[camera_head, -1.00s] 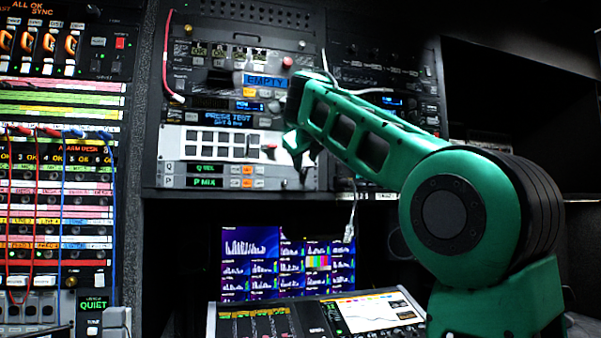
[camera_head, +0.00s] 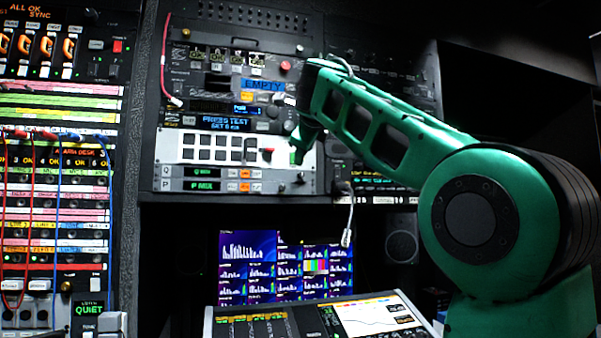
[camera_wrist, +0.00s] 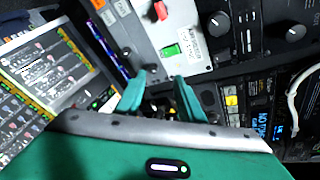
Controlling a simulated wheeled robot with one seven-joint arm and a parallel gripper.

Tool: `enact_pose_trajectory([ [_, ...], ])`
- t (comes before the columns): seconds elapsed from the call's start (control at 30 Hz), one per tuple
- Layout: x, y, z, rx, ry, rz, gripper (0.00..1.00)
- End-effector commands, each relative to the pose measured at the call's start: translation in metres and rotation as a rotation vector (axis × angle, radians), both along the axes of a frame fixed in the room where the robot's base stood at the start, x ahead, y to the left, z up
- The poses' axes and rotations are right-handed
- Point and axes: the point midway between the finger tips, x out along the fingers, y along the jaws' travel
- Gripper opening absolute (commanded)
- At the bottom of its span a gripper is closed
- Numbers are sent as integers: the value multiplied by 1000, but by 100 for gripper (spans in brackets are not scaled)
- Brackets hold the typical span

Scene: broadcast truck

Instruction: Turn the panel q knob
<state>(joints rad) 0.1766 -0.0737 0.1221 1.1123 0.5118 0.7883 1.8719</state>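The white panel (camera_head: 215,134) sits in the middle rack, with a Q row above a P row along its bottom. The Q display (camera_head: 202,171) is lit with small green text that I cannot read surely. A small dark knob (camera_head: 299,177) is at the right end of these rows; I cannot tell if it is the Q knob. My gripper (camera_head: 299,148) is in front of the panel's right end, partly hidden behind my arm. In the wrist view my gripper (camera_wrist: 160,78) is open and empty, its two green fingers apart just below the white panel (camera_wrist: 187,35). Contact is not visible.
A red lever (camera_wrist: 161,10) and a green lever (camera_wrist: 170,49) stick out of the white panel near my fingers. Black knobs (camera_wrist: 297,30) are on the neighbouring unit. A cable (camera_head: 348,222) hangs below the rack. A console (camera_head: 285,323) and lit monitor (camera_head: 248,262) are below.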

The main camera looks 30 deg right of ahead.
Motion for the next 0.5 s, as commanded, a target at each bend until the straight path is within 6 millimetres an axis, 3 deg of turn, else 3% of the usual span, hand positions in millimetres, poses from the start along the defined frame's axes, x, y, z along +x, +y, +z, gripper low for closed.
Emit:
enact_pose_trajectory([
  [0.23,1,-17,13,-631,239,301,35],
  [0.5,-14,-25,6,-1306,483,618,35],
])
